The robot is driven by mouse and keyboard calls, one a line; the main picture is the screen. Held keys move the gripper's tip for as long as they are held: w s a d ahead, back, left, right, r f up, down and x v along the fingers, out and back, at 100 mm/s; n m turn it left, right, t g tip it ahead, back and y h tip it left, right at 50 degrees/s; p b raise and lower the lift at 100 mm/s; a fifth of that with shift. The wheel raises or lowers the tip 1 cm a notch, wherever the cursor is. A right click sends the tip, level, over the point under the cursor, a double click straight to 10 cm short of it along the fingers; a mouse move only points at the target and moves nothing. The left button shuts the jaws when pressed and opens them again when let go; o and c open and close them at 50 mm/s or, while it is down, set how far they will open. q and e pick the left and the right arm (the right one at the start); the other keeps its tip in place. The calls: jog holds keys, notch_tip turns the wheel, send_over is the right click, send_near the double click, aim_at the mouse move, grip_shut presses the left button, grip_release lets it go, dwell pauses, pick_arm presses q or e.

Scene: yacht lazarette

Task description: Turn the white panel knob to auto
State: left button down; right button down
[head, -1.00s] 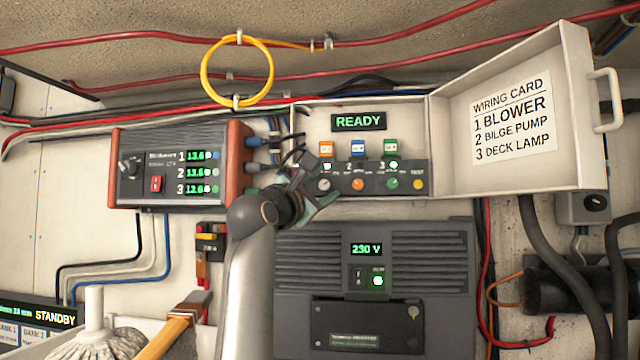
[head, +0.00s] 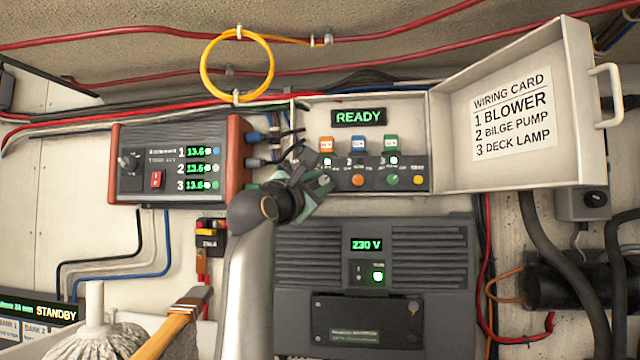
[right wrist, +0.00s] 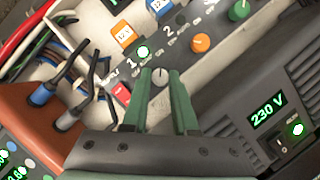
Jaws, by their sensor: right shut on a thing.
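The white panel knob (right wrist: 160,76) is the leftmost in a row of knobs on the dark strip of the open panel box (head: 437,140), under number 1. My right gripper (head: 324,180) is at this knob. In the right wrist view, the green fingers of my right gripper (right wrist: 161,80) stand on both sides of the knob and are shut on it. Its pointer direction and the small labels around it are too small to read. A green lamp (right wrist: 143,52) glows just above the knob. My left gripper is not in view.
Orange (head: 358,180), green (head: 392,180) and yellow (head: 418,180) knobs sit to the right. The box display (head: 358,117) reads READY. The lid (head: 590,120) stands open at right. Cable plugs (right wrist: 62,116) lie close left of my right gripper; the 230 V unit (head: 440,290) is below.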

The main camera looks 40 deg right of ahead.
jog(key=shift+f, duration=0.15)
jog(key=n+t+b, duration=0.1)
jog(key=n, duration=0.1)
jog(key=n+t+b, duration=0.1)
jog(key=n+b, duration=0.1)
jog(key=shift+f+n, duration=0.2)
jog(key=shift+n, duration=0.1)
jog(key=n+t+b, duration=0.1)
jog(key=n+b, duration=0.1)
jog(key=n+t+y+b, duration=0.1)
jog(key=n+b, duration=0.1)
jog(key=shift+s+d+f+t, duration=0.1)
jog(key=shift+s+t, duration=0.05)
jog(key=shift+t, duration=0.15)
jog(key=shift+n+b, duration=0.35)
jog(key=shift+n, duration=0.35)
jog(key=shift+n+t+b, duration=0.3)
jog(key=shift+n, duration=0.1)
jog(key=shift+n+y+b, duration=0.3)
jog(key=shift+y, duration=0.1)
jog(key=shift+r+n+t+b, duration=0.2)
jog(key=shift+n+t+b, duration=0.2)
jog(key=shift+n, duration=0.3)
